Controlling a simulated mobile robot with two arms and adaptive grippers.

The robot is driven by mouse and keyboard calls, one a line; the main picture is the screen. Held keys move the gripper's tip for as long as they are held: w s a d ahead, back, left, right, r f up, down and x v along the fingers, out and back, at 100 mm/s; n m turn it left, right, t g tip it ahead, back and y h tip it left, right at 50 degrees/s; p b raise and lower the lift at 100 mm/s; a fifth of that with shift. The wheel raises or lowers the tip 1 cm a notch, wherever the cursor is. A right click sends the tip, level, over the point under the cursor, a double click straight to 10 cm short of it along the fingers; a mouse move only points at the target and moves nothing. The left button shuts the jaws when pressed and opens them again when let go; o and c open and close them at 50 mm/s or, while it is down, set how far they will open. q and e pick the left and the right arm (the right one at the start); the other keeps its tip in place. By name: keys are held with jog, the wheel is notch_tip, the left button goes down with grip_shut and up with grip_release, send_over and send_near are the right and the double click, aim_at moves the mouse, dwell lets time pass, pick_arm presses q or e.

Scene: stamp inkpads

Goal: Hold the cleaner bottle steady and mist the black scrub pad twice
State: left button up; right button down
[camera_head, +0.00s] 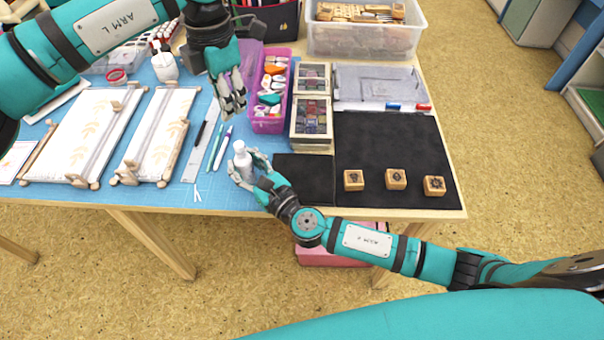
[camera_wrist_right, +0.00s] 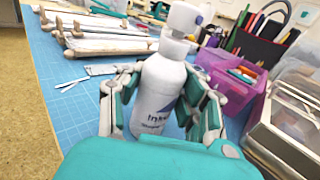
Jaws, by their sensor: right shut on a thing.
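The white cleaner bottle (camera_head: 242,160) stands upright near the front edge of the blue mat. In the right wrist view the bottle (camera_wrist_right: 160,92) shows dark lettering and a white top. My right gripper (camera_head: 245,176) is shut around the bottle's body, with fingers on both sides of it. The black scrub pad (camera_head: 305,178) lies flat just right of the bottle, at the table's front. My left gripper (camera_head: 233,105) hangs above the mat, behind and higher than the bottle, apart from it. Its fingers point down and look close together; their opening is unclear.
A large black mat (camera_head: 395,145) with wooden stamps (camera_head: 396,179) lies right of the pad. Inkpad boxes (camera_head: 312,122) and a purple tray (camera_head: 267,122) stand behind. Pens (camera_head: 216,146) and framed fabric pieces (camera_head: 157,130) lie left of the bottle. A clear bin (camera_head: 363,40) is at the back.

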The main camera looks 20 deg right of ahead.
aim_at(239, 144)
pick_arm(q)
jog(key=shift+m, duration=0.7)
grip_shut()
jog(key=shift+m, duration=0.8)
jog(key=shift+s+f, duration=0.1)
jog(key=shift+f, duration=3.35)
jog(key=shift+f, duration=0.4)
jog(key=shift+f, duration=1)
jog(key=shift+r, duration=1.45)
jog(key=shift+f, duration=0.15)
